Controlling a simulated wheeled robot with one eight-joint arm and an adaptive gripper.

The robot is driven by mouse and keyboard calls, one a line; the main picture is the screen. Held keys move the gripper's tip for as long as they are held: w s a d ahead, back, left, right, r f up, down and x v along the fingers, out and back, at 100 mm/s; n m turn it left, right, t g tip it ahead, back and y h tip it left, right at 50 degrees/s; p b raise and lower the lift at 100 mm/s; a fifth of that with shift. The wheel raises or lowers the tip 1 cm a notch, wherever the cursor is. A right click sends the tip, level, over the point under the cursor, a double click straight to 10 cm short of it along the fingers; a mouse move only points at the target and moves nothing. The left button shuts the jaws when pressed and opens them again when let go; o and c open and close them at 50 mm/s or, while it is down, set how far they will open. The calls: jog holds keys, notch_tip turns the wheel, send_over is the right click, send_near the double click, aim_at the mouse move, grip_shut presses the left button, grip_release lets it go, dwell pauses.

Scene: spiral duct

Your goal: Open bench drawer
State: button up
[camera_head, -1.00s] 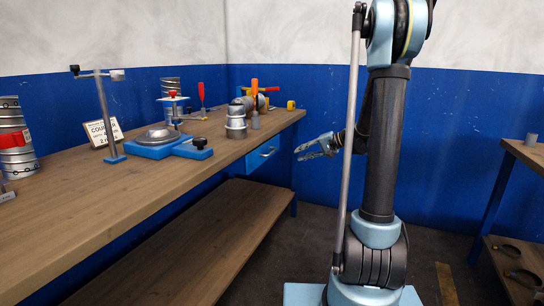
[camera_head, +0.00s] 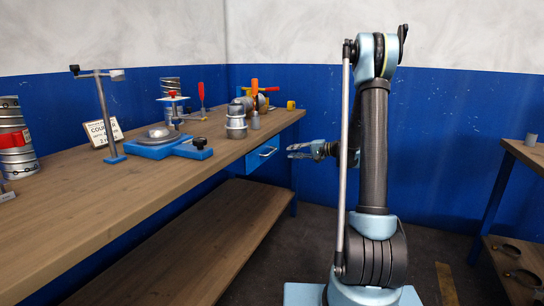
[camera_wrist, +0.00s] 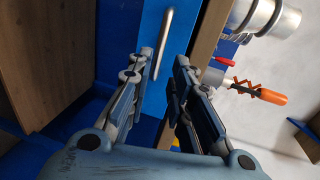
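The blue bench drawer (camera_head: 262,154) sits under the right end of the wooden bench top, with a pale bar handle (camera_head: 267,152) on its front. The drawer looks shut. My gripper (camera_head: 290,151) is just to the right of the drawer front, at about handle height. In the wrist view the two fingers of my gripper (camera_wrist: 165,62) are spread apart with nothing between them. The handle (camera_wrist: 163,42) shows beyond the fingertips, roughly in line with the gap, in front of the blue drawer front (camera_wrist: 152,25). The fingers appear apart from the handle.
The bench top (camera_head: 70,205) carries a blue clamp fixture (camera_head: 165,146), metal duct fittings (camera_head: 236,122) and an orange-handled tool (camera_head: 255,88). A lower shelf (camera_head: 190,245) runs beneath. Another bench (camera_head: 525,152) stands at the far right, with dark floor between.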

aim_at(272, 153)
jog(key=x, duration=1.2)
jog(key=shift+a, duration=0.1)
jog(key=shift+c, duration=0.5)
grip_shut()
